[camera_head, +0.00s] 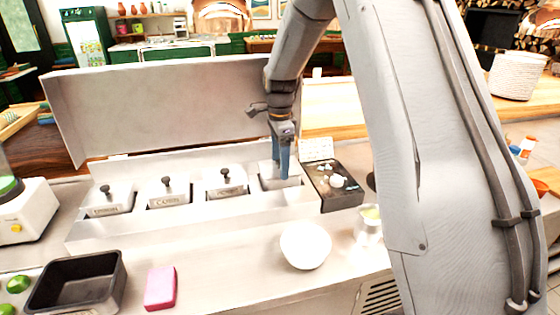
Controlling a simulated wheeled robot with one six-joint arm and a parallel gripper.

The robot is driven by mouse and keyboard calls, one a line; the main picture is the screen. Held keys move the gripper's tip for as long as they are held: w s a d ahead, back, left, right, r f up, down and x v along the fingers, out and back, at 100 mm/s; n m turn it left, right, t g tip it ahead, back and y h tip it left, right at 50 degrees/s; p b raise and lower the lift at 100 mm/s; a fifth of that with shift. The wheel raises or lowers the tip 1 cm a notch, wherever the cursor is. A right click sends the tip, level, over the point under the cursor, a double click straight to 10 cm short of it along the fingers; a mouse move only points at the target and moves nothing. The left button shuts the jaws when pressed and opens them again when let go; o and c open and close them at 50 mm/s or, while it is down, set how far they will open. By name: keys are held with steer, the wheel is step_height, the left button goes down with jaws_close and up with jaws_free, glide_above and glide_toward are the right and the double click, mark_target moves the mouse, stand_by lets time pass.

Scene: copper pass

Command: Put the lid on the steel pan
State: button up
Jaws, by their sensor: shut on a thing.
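My gripper (285,172) points down with its blue fingers over the rightmost steel pan (272,183) in the row of pans. The fingers are closed together on something at their tips, most likely the lid's knob, which they hide. The lid is hard to tell apart from the pale steel around it, and I cannot tell whether it touches the pan's rim. Three other steel pans to the left have lids with dark knobs, the nearest of them being the lidded pan (227,181).
A raised steel panel (170,105) stands behind the pans. A dark tray (335,187) with small white things is just right. In front are a white bowl (306,246), a pink sponge (160,288) and a black bin (78,283). A small metal cup (369,228) stands near my arm.

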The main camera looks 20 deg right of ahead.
steer(key=shift+f, duration=0.1)
stand_by(0.3)
steer(key=o, duration=1.2)
steer(key=shift+o, duration=0.4)
steer(key=shift+r+p, duration=2.2)
steer(key=shift+r, duration=1.3)
steer(key=shift+c, duration=0.4)
jaws_close()
